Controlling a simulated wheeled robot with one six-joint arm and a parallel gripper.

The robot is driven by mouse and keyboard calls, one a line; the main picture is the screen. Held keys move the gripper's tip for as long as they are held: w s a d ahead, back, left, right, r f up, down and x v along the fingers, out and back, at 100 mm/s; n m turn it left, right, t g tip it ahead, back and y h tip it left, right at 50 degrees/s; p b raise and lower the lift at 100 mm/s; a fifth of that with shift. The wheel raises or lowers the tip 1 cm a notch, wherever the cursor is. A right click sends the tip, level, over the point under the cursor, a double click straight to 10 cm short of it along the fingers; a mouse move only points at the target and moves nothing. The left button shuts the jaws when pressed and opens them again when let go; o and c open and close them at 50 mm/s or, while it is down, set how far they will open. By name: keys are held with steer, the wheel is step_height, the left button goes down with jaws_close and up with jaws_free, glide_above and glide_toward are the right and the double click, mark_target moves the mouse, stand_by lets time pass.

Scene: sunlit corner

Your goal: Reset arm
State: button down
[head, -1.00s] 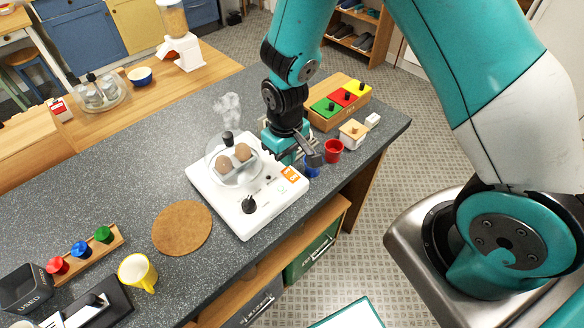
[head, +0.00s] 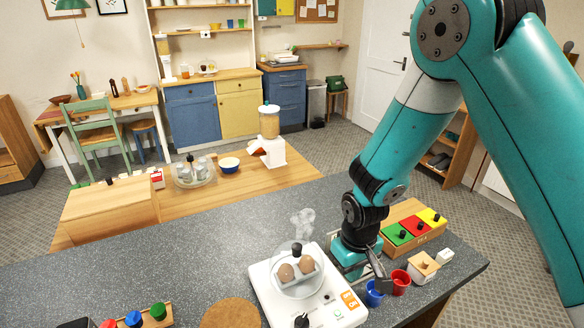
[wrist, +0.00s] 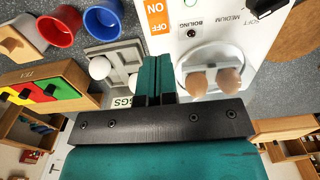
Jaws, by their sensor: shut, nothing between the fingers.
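My gripper (wrist: 159,78) is shut and empty in the wrist view, its two teal fingers pressed together. In the head view my gripper (head: 372,262) hangs low at the right side of the white egg cooker (head: 266,287), mostly hidden behind my arm. The cooker holds two brown eggs (head: 296,269) under a clear lid with a black knob. The cooker also shows in the wrist view (wrist: 222,22), with its brown eggs at lower right. A grey tray (wrist: 104,50) with a white egg (wrist: 100,68) lies to the left of the fingers.
A blue cup (head: 374,294) and a red cup (head: 400,282) stand close to my gripper. A wooden box with coloured lids (head: 413,229) is behind them. A cork mat (head: 230,314) lies at the front, left of the cooker.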

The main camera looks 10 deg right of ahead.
steer(key=s+a+r+n+y+b, duration=0.3)
steer(key=s+r+b, duration=0.5)
steer(key=s+r, duration=0.9)
steer(key=shift+s+a+y, duration=0.6)
steer(key=shift+s+a, duration=0.05)
steer(key=shift+s, duration=0.15)
steer(key=shift+w+n, duration=0.1)
steer(key=shift+n, duration=0.2)
steer(key=w+d+f+n+h+b, duration=0.1)
steer(key=w+d+f+n+h, duration=0.1)
steer(key=w+f+n, duration=0.3)
steer(key=w+d+f+n+t+h+b, duration=0.1)
steer(key=w+d+f+n, duration=0.1)
steer(key=w+f+n, duration=0.3)
steer(key=shift+w+d+n+h+b, duration=0.35)
steer(key=shift+w+n, duration=1.85)
steer(key=shift+w, duration=1)
